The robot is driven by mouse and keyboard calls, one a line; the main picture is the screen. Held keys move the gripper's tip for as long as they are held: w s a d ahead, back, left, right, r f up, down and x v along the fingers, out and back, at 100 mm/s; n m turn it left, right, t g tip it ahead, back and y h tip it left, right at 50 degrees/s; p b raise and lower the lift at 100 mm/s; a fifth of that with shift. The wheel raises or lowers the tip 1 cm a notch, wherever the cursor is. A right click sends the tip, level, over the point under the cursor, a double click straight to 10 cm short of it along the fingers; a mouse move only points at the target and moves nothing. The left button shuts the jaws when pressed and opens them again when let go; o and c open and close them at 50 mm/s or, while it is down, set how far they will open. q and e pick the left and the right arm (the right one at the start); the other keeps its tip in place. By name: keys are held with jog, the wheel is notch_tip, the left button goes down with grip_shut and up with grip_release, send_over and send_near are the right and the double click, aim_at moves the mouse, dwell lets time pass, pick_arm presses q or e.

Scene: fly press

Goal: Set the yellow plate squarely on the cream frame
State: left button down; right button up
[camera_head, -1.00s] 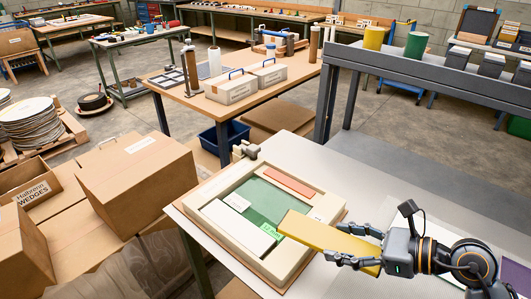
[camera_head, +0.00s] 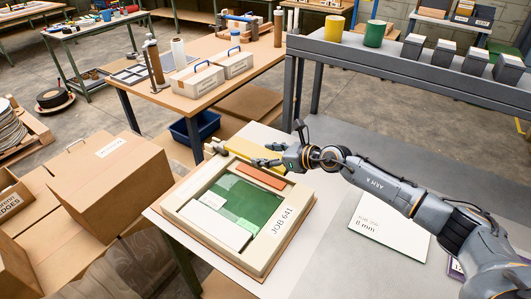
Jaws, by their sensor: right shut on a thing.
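The cream frame (camera_head: 284,226), marked JOB 641, lies on the table. Inside it are a green sheet (camera_head: 252,204), a white block (camera_head: 213,224) and an orange strip (camera_head: 261,178). My right gripper (camera_head: 268,154) is beyond the frame's far side and shut on the yellow plate (camera_head: 229,155). The plate is partly hidden by the gripper and shows as a narrow band by the frame's far edge. I cannot tell whether it touches the frame. My left gripper is not in view.
A white sheet (camera_head: 390,228) marked 8 mm lies on the table right of the frame. Cardboard boxes (camera_head: 110,178) stand at the left. A grey rack (camera_head: 400,66) with yellow and green cups stands behind. My right arm crosses above the table's right part.

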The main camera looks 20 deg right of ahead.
aim_at(267, 180)
notch_tip(267, 180, down, 6)
jog(key=b, duration=0.5)
jog(key=shift+a+f, duration=0.1)
jog(key=shift+f, duration=0.05)
jog(key=shift+f+b, duration=0.35)
jog(key=shift+b, duration=0.15)
jog(key=shift+s, duration=0.1)
jog(key=shift+f+b, duration=0.35)
jog(key=shift+f, duration=0.25)
jog(key=o, duration=1.3)
jog(key=shift+o, duration=0.2)
jog(key=shift+s, duration=0.1)
